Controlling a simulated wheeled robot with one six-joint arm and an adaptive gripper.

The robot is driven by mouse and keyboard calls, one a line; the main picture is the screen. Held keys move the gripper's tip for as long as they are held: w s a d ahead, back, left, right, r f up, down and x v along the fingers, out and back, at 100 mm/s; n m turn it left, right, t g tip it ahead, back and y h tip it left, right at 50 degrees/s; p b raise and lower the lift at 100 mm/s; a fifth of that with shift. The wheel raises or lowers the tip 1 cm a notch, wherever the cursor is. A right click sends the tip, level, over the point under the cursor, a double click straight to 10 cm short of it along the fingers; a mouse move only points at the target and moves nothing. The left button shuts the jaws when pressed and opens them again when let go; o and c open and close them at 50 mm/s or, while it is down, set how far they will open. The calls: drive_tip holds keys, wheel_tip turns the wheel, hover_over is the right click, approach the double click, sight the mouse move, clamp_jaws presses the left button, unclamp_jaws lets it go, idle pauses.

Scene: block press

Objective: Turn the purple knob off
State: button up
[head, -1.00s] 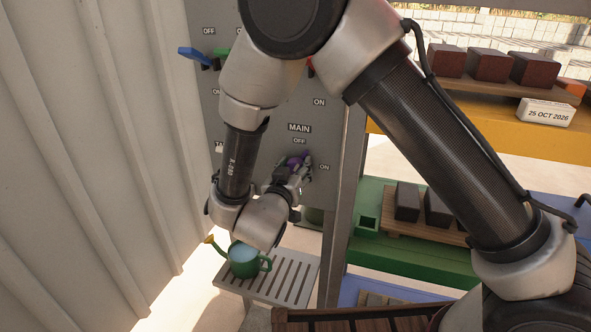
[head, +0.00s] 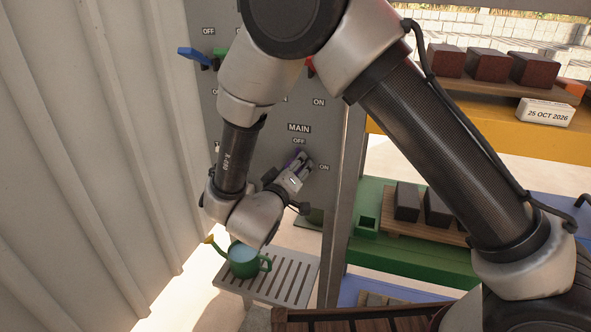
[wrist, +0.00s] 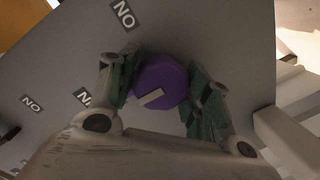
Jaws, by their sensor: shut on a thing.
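The purple knob (wrist: 160,80) sits between the two green-padded fingers of my gripper (wrist: 168,75) in the wrist view. The fingers are shut on its sides. A short pale mark shows on the lower part of the knob's face in that view. In the head view only a sliver of the purple knob (head: 298,158) shows behind my gripper (head: 301,166), which is tilted up to the right. The OFF label (head: 299,141) is above the knob and the ON label (head: 323,167) to its right. An upside-down ON label (wrist: 123,14) also shows in the wrist view.
The grey panel (head: 335,125) carries a MAIN label (head: 299,128) and other levers, including a blue one (head: 193,55). A green watering can (head: 244,262) stands on a slatted shelf (head: 290,280) below my wrist. A corrugated wall (head: 90,170) is close on the left.

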drive_tip(key=shift+w+a+r, duration=0.1)
drive_tip(key=shift+a+r, duration=0.1)
drive_tip(key=shift+a, duration=0.05)
drive_tip(key=o, duration=1)
drive_tip(key=shift+c, duration=0.2)
drive_tip(key=shift+s+a, duration=0.1)
drive_tip(key=shift+s, duration=0.1)
drive_tip(key=v, duration=1.1)
drive_tip(key=shift+s, duration=0.3)
drive_tip(key=shift+a, duration=0.1)
